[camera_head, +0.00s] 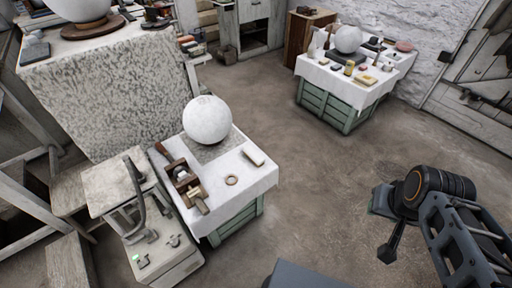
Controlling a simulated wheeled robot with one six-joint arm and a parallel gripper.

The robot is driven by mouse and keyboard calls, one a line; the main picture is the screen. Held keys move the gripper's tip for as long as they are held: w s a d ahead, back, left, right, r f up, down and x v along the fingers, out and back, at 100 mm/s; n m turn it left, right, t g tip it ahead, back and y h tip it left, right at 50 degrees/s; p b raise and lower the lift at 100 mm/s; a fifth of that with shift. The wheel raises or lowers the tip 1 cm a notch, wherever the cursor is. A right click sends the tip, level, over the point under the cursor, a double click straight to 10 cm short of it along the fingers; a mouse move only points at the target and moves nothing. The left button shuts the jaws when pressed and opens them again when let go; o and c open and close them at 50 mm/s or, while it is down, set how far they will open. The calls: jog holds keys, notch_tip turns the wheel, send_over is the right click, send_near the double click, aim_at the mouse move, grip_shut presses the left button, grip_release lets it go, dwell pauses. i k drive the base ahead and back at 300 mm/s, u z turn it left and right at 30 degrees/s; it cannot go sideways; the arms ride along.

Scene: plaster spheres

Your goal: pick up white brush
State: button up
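I cannot surely pick out a white brush at this size. On the near white-topped table (250,180), a small pale block (253,156) lies near the right edge; it may be the brush, but I see no bristles. A wooden-handled tool (198,201) with a pale part lies at the table's front left. My gripper (388,254) is at the lower right, dark and small, over the open floor and well apart from both tables. Its fingers are not clear enough to show whether it is open or shut.
A large white sphere (207,120) stands on the near table, with a wooden plane (181,174) and a ring (231,180). A grey scale-like stand (150,225) is at its left. A far table (335,90) holds another sphere and several small items. Floor between is clear.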

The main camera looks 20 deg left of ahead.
aim_at(251, 152)
jog(key=u, duration=0.45)
jog(key=i, duration=0.7)
jog(key=u, duration=1.05)
jog(key=i, duration=0.3)
jog(key=u, duration=0.3)
